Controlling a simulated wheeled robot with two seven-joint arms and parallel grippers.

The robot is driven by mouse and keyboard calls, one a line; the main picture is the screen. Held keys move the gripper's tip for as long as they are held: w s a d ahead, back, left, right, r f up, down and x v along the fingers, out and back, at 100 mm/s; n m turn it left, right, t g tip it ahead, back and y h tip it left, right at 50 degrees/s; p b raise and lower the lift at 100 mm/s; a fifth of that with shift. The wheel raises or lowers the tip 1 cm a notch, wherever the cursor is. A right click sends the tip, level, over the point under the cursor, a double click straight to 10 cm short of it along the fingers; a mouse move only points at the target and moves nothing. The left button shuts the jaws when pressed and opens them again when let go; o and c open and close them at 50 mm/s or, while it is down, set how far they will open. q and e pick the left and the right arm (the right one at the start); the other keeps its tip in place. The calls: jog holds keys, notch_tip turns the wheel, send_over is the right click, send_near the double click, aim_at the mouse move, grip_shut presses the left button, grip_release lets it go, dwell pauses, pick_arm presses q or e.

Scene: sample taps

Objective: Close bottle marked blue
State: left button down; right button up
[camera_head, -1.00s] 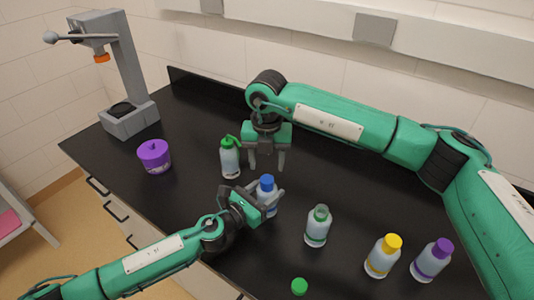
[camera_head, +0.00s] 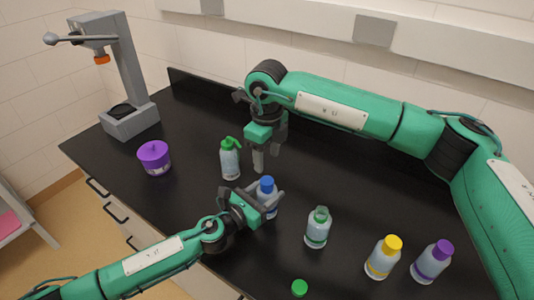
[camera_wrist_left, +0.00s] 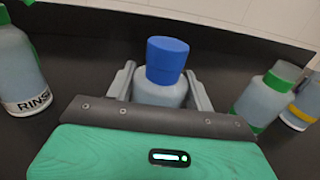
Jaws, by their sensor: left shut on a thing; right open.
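The blue-marked bottle (camera_head: 265,205) stands upright on the black bench, with a blue cap (camera_head: 267,184) on its top. It also shows in the left wrist view (camera_wrist_left: 160,93), with the blue cap (camera_wrist_left: 167,60) sitting slightly tilted. My left gripper (camera_head: 268,200) is shut around the bottle's body, one finger on each side. My right gripper (camera_head: 267,157) points down behind the bottle, above the bench, and is empty. Its fingers overlap in the head view. I cannot tell whether the cap is screwed tight.
A green spray bottle (camera_head: 230,160) stands close left. An uncapped green-marked bottle (camera_head: 317,228), a yellow-capped bottle (camera_head: 383,258) and a purple-capped bottle (camera_head: 432,262) stand right. A loose green cap (camera_head: 299,288) lies near the front edge. A purple container (camera_head: 154,157) and grey stand (camera_head: 125,80) are left.

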aim_at(267, 181)
jog(key=shift+f, duration=4)
jog(key=c, duration=1)
jog(key=o, duration=1.1)
jog(key=shift+o, duration=0.2)
jog(key=shift+r, duration=0.1)
notch_tip(267, 181, up, 12)
